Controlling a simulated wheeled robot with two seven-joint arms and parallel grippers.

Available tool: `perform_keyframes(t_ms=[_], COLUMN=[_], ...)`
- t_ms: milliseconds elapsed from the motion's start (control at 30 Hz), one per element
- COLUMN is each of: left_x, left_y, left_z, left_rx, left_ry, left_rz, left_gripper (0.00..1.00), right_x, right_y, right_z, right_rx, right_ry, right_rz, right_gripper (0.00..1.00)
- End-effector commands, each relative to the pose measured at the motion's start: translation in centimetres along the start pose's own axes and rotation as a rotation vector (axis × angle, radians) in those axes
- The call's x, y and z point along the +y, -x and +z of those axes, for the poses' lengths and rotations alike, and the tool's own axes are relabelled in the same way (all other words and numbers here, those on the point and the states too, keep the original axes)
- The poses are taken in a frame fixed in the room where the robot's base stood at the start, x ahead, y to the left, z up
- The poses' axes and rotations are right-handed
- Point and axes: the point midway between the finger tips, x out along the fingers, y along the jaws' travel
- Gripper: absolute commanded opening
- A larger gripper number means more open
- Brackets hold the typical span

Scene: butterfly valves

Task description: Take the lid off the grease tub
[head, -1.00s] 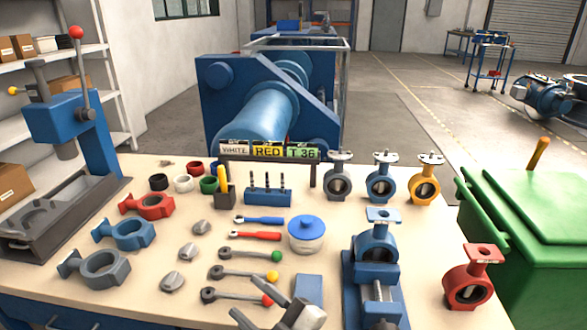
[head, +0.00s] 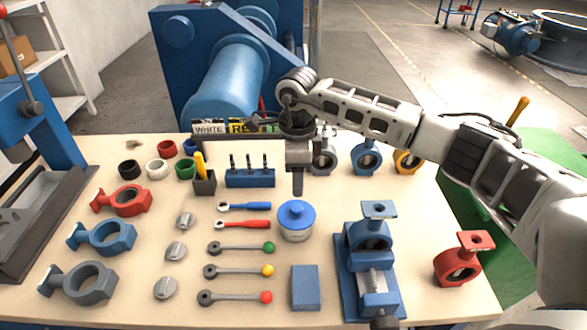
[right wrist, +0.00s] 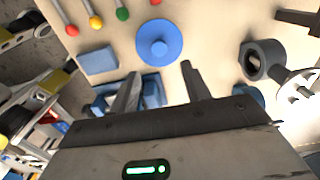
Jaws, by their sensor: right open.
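The grease tub (head: 295,235) is a small pale round tub standing on the bench, right of the row of wrenches. Its blue lid (head: 296,214) with a round knob sits on top. In the right wrist view the lid (right wrist: 159,42) shows as a blue disc just beyond the fingertips. My right gripper (head: 298,187) points down above the bench, behind the tub in the head view, apart from the lid. In the right wrist view its two fingers (right wrist: 161,70) are spread with nothing between them. My left gripper is not in view.
A blue block (head: 305,288) lies in front of the tub. A blue vise (head: 371,270) holding a valve body stands to the right. Several wrenches (head: 240,248) lie left. A tool block (head: 250,178) and a sign rack stand behind, near my right gripper.

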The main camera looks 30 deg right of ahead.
Motion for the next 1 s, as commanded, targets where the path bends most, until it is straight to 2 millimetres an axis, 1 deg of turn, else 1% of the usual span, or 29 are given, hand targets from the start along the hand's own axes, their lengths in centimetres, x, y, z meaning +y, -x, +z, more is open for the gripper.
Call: perform_keyframes(t_ms=[200,467,600,800,1000], left_x=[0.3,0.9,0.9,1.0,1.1], left_y=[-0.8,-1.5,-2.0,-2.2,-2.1], left_z=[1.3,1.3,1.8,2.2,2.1], left_rx=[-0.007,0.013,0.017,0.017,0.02], left_ry=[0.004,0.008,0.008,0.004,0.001], left_rz=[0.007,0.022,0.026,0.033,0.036], left_gripper=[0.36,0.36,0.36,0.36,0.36], right_x=[0.1,0.1,0.1,0.1,0.1], right_y=[-2.4,-5.6,-7.2,-8.5,-8.8], right_z=[0.0,0.1,0.1,0.1,0.1], right_rx=[-0.001,-0.003,-0.003,-0.004,-0.005], right_ry=[-0.001,-0.001,0.0,-0.001,-0.001], right_rz=[0.003,0.003,0.002,0.002,0.002], right_gripper=[0.47,0.47,0.47,0.47,0.47])
